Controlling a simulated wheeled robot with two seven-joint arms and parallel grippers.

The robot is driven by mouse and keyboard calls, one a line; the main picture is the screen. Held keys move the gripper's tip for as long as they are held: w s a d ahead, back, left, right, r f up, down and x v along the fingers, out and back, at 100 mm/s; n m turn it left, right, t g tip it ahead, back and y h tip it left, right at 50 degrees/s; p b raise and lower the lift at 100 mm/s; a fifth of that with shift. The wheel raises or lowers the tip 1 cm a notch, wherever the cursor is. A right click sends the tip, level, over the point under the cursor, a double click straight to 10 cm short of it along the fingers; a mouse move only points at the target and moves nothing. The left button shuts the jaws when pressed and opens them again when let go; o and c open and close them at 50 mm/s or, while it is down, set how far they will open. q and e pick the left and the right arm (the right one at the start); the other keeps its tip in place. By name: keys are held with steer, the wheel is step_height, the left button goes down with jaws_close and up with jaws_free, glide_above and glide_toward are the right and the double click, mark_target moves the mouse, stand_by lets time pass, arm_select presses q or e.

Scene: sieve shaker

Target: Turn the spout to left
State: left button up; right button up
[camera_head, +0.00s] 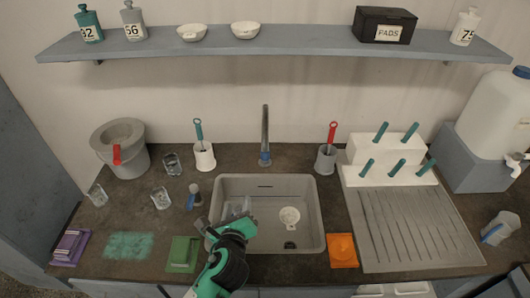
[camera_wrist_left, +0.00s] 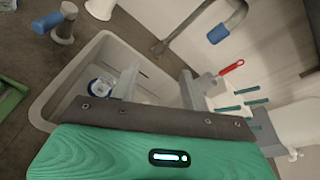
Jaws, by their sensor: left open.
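The spout (camera_head: 264,132) is a thin grey upright pipe with a blue collar at the back of the sink, seen nearly end-on along its reach. In the left wrist view the spout (camera_wrist_left: 190,27) is a grey bent pipe with a blue end, beyond the fingers. My left gripper (camera_head: 228,217) is over the left part of the sink (camera_head: 318,225), in front of the spout and apart from it. In the left wrist view my left gripper (camera_wrist_left: 158,88) has its fingers spread with nothing between them. My right gripper does not show.
A white holder with a green brush (camera_head: 204,158) stands left of the spout, a grey holder with a red brush (camera_head: 326,158) right. A shelf (camera_head: 280,48) hangs above. A ribbed drainboard (camera_head: 405,232) lies right.

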mark_target(264, 157)
arm_select(q)
steer(key=w+d+r+m+t+h, duration=0.2)
steer(key=d+r+m+h, duration=0.1)
steer(key=d+r+m, duration=0.4)
steer(key=shift+m, duration=0.4)
steer(key=w, duration=0.4)
steer(key=w+f+p, duration=0.1)
steer(key=w, duration=0.3)
steer(key=w+p, duration=0.1)
steer(key=w, duration=0.3)
steer(key=shift+w+d+f, duration=0.15)
steer(key=shift+w+f, duration=0.1)
steer(key=shift+f, duration=0.05)
steer(key=shift+w+d, duration=0.1)
steer(key=shift+w, duration=0.35)
jaws_close()
